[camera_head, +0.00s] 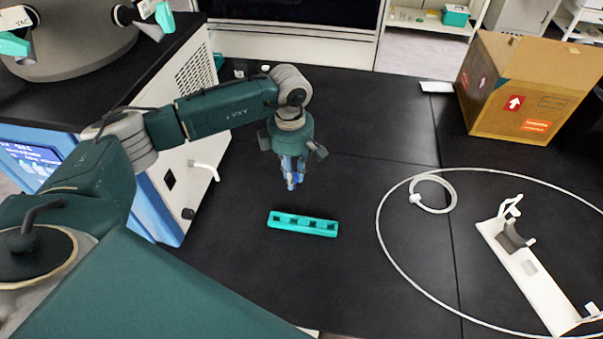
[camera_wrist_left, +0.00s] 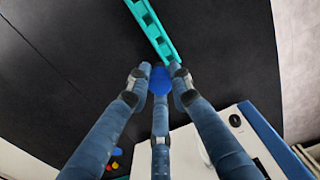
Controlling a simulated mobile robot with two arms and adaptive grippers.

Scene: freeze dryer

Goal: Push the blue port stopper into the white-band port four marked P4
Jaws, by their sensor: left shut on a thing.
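My left gripper (camera_head: 292,182) points down above the black bench top, and its fingers are shut on the blue port stopper. The stopper is a round blue piece (camera_wrist_left: 159,79) between the fingertips in the left wrist view; in the head view the fingers mostly hide it. The freeze dryer's drum (camera_head: 75,55) stands at the upper left with ports on its side, one labelled VAC. I cannot make out a port marked P4 or a white band. My right gripper is not in view.
A teal rack (camera_head: 302,224) with several slots lies on the bench below the gripper; it also shows in the wrist view (camera_wrist_left: 152,28). A cardboard box (camera_head: 528,88), a looped white tube (camera_head: 384,240) and a white stand (camera_head: 535,283) are to the right.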

